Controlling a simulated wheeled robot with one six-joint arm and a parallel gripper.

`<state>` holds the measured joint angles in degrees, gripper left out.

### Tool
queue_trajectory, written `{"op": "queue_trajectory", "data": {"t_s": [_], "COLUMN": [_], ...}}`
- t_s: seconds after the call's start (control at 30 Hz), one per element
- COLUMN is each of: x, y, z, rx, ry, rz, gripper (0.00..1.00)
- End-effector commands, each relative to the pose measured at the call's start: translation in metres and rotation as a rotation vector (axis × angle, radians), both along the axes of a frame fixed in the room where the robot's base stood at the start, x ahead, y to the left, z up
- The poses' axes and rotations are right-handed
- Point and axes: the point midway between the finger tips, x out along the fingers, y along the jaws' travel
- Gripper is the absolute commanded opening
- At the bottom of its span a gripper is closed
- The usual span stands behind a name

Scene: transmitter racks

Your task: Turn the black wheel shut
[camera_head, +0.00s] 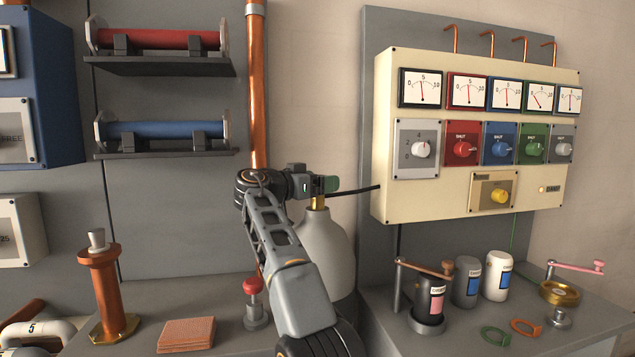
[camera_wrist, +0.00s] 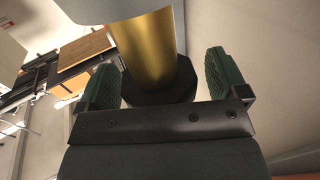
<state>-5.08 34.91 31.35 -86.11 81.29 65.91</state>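The grey gas cylinder (camera_head: 322,245) stands upright behind my arm, with a brass neck (camera_head: 318,202) on top. In the wrist view the brass neck (camera_wrist: 145,50) meets a black faceted piece (camera_wrist: 165,92), which looks like the black wheel. In the head view the wheel is hidden by my gripper (camera_head: 329,184), which is at the top of the neck. In the wrist view the green finger pads of my gripper (camera_wrist: 160,88) stand apart on either side of the wheel. A narrow gap shows at each side, and I see no clear contact.
A black hose (camera_head: 357,190) runs from the cylinder top to the cream gauge panel (camera_head: 430,195) on the right. A copper pipe (camera_head: 258,90) rises behind my gripper. A red-knobbed post (camera_head: 253,287) and a stack of orange sheets (camera_head: 186,335) are at lower left.

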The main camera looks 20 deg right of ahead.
Motion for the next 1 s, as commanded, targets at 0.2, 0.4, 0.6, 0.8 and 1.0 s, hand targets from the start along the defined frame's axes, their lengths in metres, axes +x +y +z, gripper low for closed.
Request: {"op": "queue_trajectory", "data": {"t_s": [0.2,0.4,0.6,0.8,1.0], "x": [0.0,-0.003,-0.013,-0.023,-0.03], "y": [0.0,0.015,0.053,0.092,0.119], "z": [0.001,0.0,0.0,0.001,0.001], "rx": [0.0,-0.001,-0.001,0.0,-0.001], "ry": [-0.001,0.0,-0.001,0.0,0.001], "rz": [0.0,0.004,0.006,0.004,0.003], "gripper": [0.93,0.93,0.93,0.93,0.93]}}
